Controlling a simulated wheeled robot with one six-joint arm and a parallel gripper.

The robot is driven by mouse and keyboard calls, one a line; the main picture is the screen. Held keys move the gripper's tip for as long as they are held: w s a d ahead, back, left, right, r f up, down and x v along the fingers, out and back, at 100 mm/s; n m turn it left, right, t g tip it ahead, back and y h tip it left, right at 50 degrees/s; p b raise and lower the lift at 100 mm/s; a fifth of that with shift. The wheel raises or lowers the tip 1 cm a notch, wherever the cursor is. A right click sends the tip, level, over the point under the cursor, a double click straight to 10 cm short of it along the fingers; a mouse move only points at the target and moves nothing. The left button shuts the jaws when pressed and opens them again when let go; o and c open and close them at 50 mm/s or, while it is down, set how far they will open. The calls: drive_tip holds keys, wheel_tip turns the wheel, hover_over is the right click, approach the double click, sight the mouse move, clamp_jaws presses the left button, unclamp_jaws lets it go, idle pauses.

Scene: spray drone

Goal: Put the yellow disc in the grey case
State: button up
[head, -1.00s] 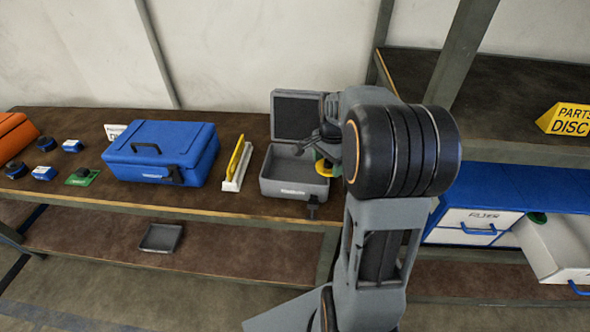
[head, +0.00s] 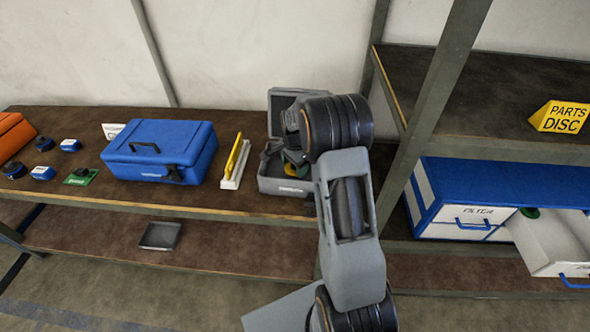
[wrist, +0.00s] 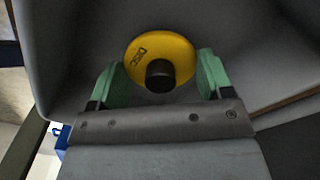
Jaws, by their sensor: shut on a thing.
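The grey case (head: 285,186) stands open on the bench, its lid (head: 290,101) raised at the back. My gripper (head: 293,163) is over the case opening, and my arm hides part of the case. In the wrist view the yellow disc (wrist: 178,50), marked DISC and with a black knob, sits between the two green fingers of my gripper (wrist: 160,70). The gripper is shut on the disc. Grey case walls surround it in the wrist view. In the head view the disc is hidden behind my wrist, so its height above the case floor is unclear.
A blue case (head: 160,152) and a white holder with a yellow plate (head: 236,160) stand left of the grey case. Several small blue parts and an orange case (head: 14,130) are farther left. A shelf post (head: 425,130) and an open white drawer (head: 548,245) are right.

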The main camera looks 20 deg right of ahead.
sight(295, 171)
drive_tip(key=shift+f, duration=1.25)
drive_tip(key=shift+s+f, duration=0.1)
drive_tip(key=shift+f, duration=0.15)
drive_tip(key=o, duration=0.9)
